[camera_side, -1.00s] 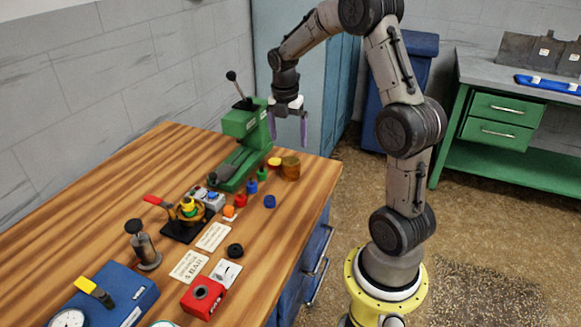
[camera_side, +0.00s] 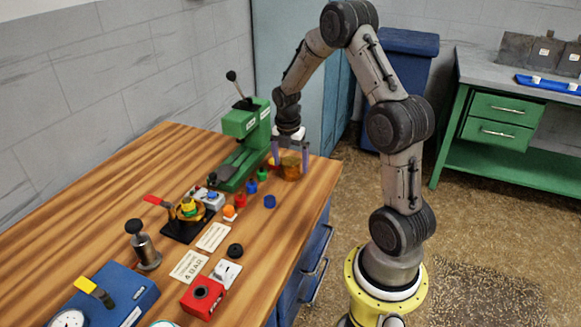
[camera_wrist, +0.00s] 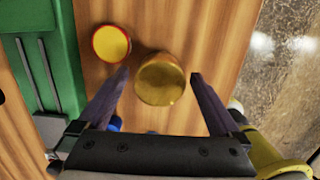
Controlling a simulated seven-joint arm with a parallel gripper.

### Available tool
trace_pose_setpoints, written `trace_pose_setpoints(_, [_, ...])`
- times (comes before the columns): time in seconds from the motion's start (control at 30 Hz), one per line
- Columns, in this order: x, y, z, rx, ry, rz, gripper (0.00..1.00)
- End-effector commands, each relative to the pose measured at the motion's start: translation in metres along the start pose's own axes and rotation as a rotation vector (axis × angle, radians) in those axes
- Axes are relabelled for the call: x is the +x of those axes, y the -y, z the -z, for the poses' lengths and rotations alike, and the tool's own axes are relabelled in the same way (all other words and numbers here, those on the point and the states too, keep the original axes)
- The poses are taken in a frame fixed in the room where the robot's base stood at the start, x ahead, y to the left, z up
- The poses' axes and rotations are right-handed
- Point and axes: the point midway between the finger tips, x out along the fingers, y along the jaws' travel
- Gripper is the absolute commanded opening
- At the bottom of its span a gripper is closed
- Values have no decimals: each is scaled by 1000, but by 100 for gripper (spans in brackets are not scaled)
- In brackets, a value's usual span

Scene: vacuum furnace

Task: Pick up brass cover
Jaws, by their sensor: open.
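The brass cover (camera_side: 291,168) is a short, gold-coloured cylinder standing on the wooden table near its far right corner. My gripper (camera_side: 290,160) has come down over it, with its purple fingers on either side of it in the side view. In the wrist view the brass cover (camera_wrist: 161,79) lies between the two open fingertips (camera_wrist: 160,75), with a visible gap on each side. The fingers do not appear to touch it. Its lower part is partly hidden by the fingers in the side view.
A yellow disc with a red rim (camera_wrist: 111,43) lies close to the left finger. The green press (camera_side: 245,130) stands just left of my gripper. Small coloured pieces, including a blue one (camera_side: 269,201), lie in front. The table edge is close on the right.

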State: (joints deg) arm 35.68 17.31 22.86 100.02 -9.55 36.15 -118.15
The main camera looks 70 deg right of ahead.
Motion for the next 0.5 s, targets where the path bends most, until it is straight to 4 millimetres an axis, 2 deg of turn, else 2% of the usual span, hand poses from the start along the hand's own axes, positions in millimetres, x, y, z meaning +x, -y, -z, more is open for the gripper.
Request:
trace_pose_setpoints(0.07, [0,0,0,0,0,0,100])
trace_pose_setpoints(0.5, [-1,0,0,0,0,0,21])
